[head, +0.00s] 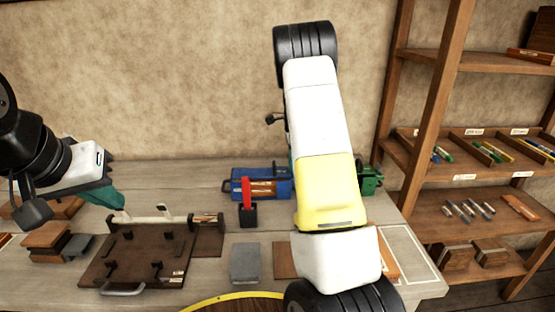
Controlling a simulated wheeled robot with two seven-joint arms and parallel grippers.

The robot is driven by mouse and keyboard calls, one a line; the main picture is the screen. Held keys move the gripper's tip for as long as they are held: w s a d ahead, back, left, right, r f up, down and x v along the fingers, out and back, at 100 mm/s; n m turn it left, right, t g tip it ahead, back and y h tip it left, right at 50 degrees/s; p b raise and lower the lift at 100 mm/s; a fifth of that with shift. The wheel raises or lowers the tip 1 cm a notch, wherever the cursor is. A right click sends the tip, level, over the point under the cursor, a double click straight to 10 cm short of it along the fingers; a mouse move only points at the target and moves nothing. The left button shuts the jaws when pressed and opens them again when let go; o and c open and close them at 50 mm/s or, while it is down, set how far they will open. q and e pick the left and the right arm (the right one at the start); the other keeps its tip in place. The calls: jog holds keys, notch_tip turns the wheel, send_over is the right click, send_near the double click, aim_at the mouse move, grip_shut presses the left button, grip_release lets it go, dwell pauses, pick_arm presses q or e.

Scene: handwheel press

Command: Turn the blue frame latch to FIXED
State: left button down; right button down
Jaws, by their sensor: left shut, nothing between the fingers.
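A blue frame or housing (275,184) with a wooden label plate stands at the back of the bench, left of centre. A red upright lever (246,193) on a small black block (247,216) stands just in front of it. I cannot tell which part is the latch, and no FIXED marking is readable. My right arm's white and yellow links cross the middle and hide what is right of the blue housing. My left gripper (112,200) has teal fingers, is shut and empty, and hangs above the brown board, well left of the blue housing. My right gripper is not in view.
A dark brown board (140,262) with pegs and a metal handle lies at the front left. A grey block (245,262) lies right of it. A green part (371,180) shows beyond my right arm. Wooden shelves (460,150) stand at the right.

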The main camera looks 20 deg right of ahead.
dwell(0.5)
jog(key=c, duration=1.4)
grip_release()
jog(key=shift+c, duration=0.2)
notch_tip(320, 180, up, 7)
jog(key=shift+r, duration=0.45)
